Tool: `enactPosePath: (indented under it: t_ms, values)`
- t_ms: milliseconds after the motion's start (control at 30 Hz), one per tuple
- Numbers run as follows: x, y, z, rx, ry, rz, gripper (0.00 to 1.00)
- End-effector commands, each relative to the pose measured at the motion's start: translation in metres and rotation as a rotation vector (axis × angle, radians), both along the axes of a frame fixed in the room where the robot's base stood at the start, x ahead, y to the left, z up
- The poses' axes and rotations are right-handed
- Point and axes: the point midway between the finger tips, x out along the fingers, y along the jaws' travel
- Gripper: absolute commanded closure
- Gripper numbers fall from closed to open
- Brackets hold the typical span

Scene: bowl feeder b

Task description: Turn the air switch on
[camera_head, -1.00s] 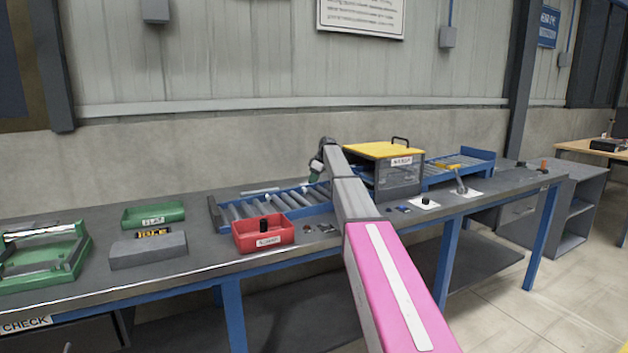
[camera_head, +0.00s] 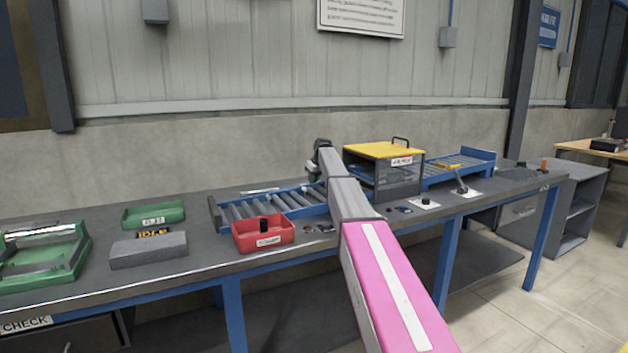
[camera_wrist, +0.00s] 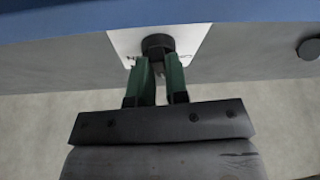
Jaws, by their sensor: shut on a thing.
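In the wrist view, a dark round knob (camera_wrist: 158,42) stands on a white plate (camera_wrist: 193,36). This looks like the air switch, but its label is not readable. My gripper (camera_wrist: 158,62) has green fingers on both sides of the knob and is shut on it. Which way the knob is turned cannot be told. In the head view, my arm reaches over the table to the far side of the roller conveyor, and the plate under my gripper is largely hidden there.
The blue roller conveyor (camera_head: 272,207) runs beside my arm. A yellow-topped box (camera_head: 384,150) stands close to its right. A red bin (camera_head: 263,247) sits at the front. Another dark round part (camera_wrist: 308,48) lies at the right in the wrist view.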

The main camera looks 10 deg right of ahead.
Motion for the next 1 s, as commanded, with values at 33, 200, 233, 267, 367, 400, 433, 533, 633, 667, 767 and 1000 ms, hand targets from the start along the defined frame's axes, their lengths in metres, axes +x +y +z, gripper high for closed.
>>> enactPosePath:
  t_ms: [33,200,233,267,367,400,433,533,633,667,767,1000]
  values:
    - [-0.0015,0.0016,-0.0018,0.000,0.002,-0.043,1.00]
    - [-0.0015,0.0032,-0.0019,0.000,0.002,-0.204,1.00]
    - [-0.0015,0.0034,-0.0019,-0.001,0.003,-0.233,1.00]
    - [-0.0014,0.0037,-0.0019,0.000,0.002,-0.261,1.00]
    - [-0.0013,0.0041,-0.0019,0.000,0.002,-0.356,1.00]
    - [-0.0012,0.0039,-0.0020,0.000,0.002,-0.394,1.00]
    - [-0.0011,0.0042,-0.0019,0.001,0.002,-0.423,1.00]
    - [-0.0010,0.0046,-0.0020,-0.001,0.003,-0.517,1.00]
    - [-0.0007,0.0055,-0.0019,-0.001,0.002,-0.609,1.00]
    - [-0.0006,0.0058,-0.0021,0.000,0.003,-0.635,1.00]
    - [-0.0004,0.0065,-0.0020,0.000,0.003,-0.720,1.00]
    - [-0.0001,0.0065,-0.0022,0.000,0.004,-0.883,1.00]
